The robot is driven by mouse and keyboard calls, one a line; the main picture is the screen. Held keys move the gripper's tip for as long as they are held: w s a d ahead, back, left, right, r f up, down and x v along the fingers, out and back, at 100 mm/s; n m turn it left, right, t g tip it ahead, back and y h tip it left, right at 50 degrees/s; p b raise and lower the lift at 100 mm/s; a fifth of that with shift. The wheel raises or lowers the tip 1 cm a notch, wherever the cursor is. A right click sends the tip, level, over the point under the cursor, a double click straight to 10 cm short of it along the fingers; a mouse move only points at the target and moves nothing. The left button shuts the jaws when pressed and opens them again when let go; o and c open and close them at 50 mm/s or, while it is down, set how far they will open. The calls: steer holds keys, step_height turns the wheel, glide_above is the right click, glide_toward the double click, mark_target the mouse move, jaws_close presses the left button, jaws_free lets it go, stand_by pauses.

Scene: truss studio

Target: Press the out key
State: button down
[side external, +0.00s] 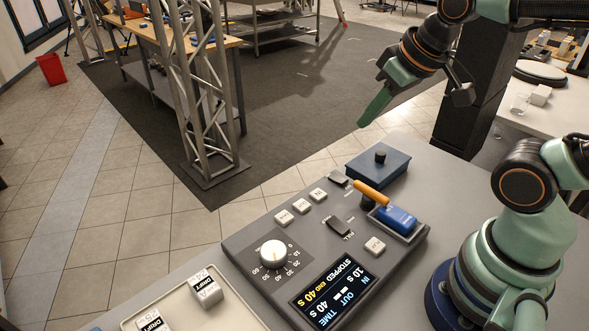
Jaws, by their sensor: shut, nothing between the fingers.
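A grey control panel (330,212) lies on the bench, its lettering upside down in this view. Three small pale keys stand in a row: one nearest the dial (284,216), a middle one (301,207), and one farther right (318,194) that seems to read IN. The middle one may be the out key, but its label is too small to be sure. A fourth pale key (375,246) sits near the display. The display (333,290) shows STOPPED, END 40 S, IN 10 S, dashes beside OUT, and TIME 40 S. My gripper (368,116) is shut and empty, raised above and beyond the panel, touching nothing.
Beside the keys are a dial with a white knob (273,254), black switches (338,225), an orange handle (371,192) and a blue block (397,219). A blue box with a black knob (381,163) stands behind. A tray with labelled blocks (205,289) lies left.

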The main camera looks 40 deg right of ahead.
steer(key=shift+w, duration=0.1)
stand_by(0.6)
steer(key=n+g+h, duration=0.1)
steer(key=n+g, duration=1)
steer(key=g, duration=0.2)
glide_above(298, 204)
step_height(298, 204, down, 10)
steer(key=shift+f, duration=0.15)
steer(key=shift+f, duration=0.1)
steer(key=shift+f, duration=4.3)
steer(key=shift+f, duration=0.1)
steer(key=shift+f, duration=0.35)
